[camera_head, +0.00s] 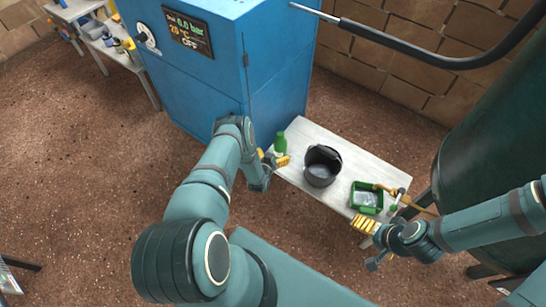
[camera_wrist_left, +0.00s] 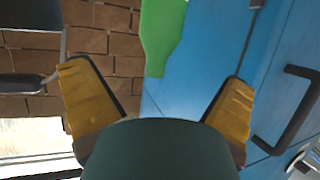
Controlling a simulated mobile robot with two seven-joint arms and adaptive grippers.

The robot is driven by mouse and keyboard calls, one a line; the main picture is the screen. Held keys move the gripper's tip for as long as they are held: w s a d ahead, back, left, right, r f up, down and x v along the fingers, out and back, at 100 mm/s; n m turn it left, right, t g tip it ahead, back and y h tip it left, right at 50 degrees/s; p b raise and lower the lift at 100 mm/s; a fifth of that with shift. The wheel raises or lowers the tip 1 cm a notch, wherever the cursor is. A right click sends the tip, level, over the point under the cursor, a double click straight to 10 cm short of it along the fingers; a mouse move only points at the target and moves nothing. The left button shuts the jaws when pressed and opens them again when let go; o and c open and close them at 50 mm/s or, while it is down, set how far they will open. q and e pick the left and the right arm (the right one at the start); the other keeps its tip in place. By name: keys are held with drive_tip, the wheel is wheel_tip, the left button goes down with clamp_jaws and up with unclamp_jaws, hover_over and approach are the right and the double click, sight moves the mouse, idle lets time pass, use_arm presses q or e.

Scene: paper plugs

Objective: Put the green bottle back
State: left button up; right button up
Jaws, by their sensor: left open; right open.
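The green bottle (camera_head: 280,144) stands upright at the left end of the white table (camera_head: 305,133), close to the blue cabinet. My left gripper (camera_head: 272,158) is open at the near side of the bottle, with its yellow fingers spread. In the left wrist view the bottle (camera_wrist_left: 160,35) shows in the gap between the open fingers, towards the top of the picture. I cannot tell whether either finger touches it. My right gripper (camera_head: 365,225) is open and empty at the table's near right edge, by the green tray.
A dark bucket (camera_head: 321,170) stands mid-table, right of the bottle. A green tray (camera_head: 367,197) and a hammer-like tool (camera_head: 400,196) lie at the right end. The blue cabinet (camera_head: 215,70) rises behind on the left. A dark green tank (camera_head: 490,150) stands at the right.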

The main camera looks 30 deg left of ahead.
use_arm(q)
drive_tip(key=s+d+r+g+h, duration=0.1)
drive_tip(key=d+r+g+h, duration=0.15)
drive_tip(key=d+r, duration=0.4)
drive_tip(key=s+d+r+g+h, duration=0.2)
drive_tip(key=s+d+r+g, duration=0.2)
drive_tip(key=s+d+r, duration=0.4)
drive_tip(key=s+d+r+g+h, duration=0.2)
drive_tip(key=s+d+r+g, duration=0.3)
drive_tip(key=s+d+r, duration=0.4)
drive_tip(key=s+r, duration=0.1)
drive_tip(key=s, duration=0.4)
drive_tip(key=shift+m, duration=0.4)
drive_tip(key=shift+d, duration=0.1)
